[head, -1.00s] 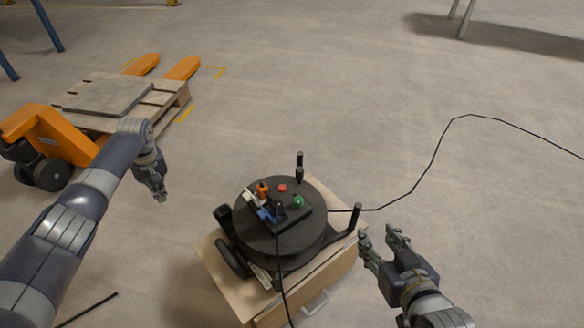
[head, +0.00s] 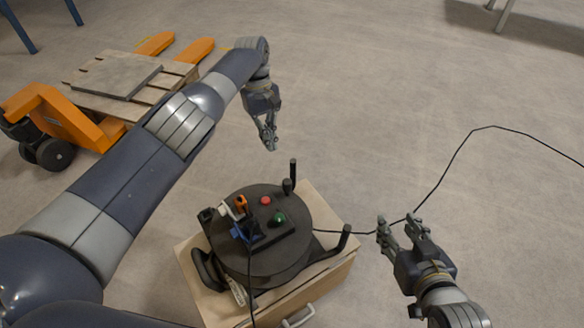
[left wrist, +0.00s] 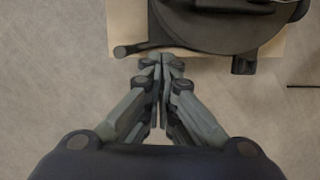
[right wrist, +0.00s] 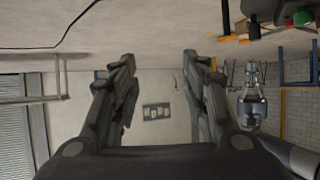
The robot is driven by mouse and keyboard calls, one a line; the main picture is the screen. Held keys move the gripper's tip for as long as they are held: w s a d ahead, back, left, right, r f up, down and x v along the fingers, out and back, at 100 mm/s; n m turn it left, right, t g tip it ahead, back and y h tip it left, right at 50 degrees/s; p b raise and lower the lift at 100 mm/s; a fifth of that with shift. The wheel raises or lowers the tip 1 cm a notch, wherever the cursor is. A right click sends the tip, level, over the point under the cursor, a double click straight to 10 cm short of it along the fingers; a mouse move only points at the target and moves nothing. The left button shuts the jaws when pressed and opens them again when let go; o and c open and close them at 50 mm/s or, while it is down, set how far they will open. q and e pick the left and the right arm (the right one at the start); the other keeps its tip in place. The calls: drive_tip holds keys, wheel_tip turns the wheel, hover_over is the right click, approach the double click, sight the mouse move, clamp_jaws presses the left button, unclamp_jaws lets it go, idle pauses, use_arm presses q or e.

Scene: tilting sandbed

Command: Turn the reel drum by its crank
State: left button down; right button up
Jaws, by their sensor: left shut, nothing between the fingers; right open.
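The black reel drum (head: 298,212) lies flat on a wooden cabinet; its round edge also shows in the left wrist view (left wrist: 225,35). A dark upright handle (head: 293,172), apparently the crank, stands at the drum's far edge. My left gripper (head: 271,147) is shut and empty, pointing down just beyond and left of that handle, apart from it in the head view. In the left wrist view its fingertips (left wrist: 162,62) are together near a dark bar by the drum; I cannot tell whether they touch it. My right gripper (head: 399,222) is open and empty, right of the reel.
The wooden cabinet (head: 335,262) has a front handle (head: 299,317). A panel with a red button (head: 266,200) and a green button (head: 280,218) sits on top of the reel. A black cable (head: 452,160) runs right across the floor. An orange pallet jack (head: 60,117) stands left.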

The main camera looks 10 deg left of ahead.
drive_tip(key=w+a+r+t+y+b, duration=0.25)
drive_tip(key=r+t, duration=0.35)
drive_tip(key=r, duration=0.5)
use_arm(q)
drive_tip(key=s+d+f+p, duration=0.3)
drive_tip(key=s+d+f, duration=0.1)
drive_tip(key=f, duration=0.5)
drive_tip(key=shift+s+f, duration=0.25)
drive_tip(key=shift+s, duration=0.4)
use_arm(e)
drive_tip(key=s+d+f+g+h, duration=0.1)
drive_tip(key=s+f+g, duration=0.1)
drive_tip(key=f, duration=0.4)
drive_tip(key=s+d+f+g+h, duration=0.2)
drive_tip(key=f+g, duration=0.3)
drive_tip(key=f, duration=0.1)
drive_tip(key=shift+s+f, duration=0.2)
drive_tip(key=shift+f, duration=0.2)
drive_tip(key=shift+d, duration=0.1)
